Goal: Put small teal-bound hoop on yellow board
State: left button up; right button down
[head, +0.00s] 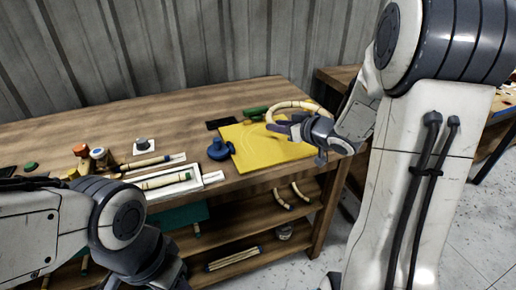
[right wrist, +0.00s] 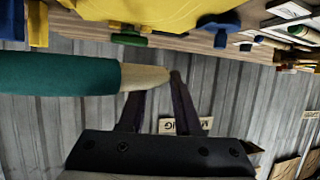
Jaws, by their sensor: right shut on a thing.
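The small hoop (head: 297,104) is a pale cane ring, held above the far side of the yellow board (head: 248,149). My right gripper (head: 279,127) is shut on it over the board. In the right wrist view the teal binding (right wrist: 60,75) shows large at left, with bare cane (right wrist: 145,78) at the fingertips (right wrist: 155,82). The rest of the hoop is out of that view. The yellow board lies flat on the wooden bench and its bare front half shows. My left arm comes in at lower left; its fingers are not visible.
A blue clamp-like tool (head: 219,150) stands at the board's left edge. A green item (head: 255,112) and a dark flat pad (head: 221,123) lie behind it. A white tray (head: 183,187) with cane pieces and several tools fill the bench's left front. The bench's back left is clear.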

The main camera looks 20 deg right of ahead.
jog(key=b, duration=0.2)
send_over(248, 150)
notch_tip(248, 150, down, 6)
jog(key=shift+s+f, duration=0.1)
notch_tip(248, 150, down, 4)
jog(key=shift+r+b, duration=0.1)
jog(key=shift+b, duration=0.3)
jog(key=c, duration=0.6)
grip_release()
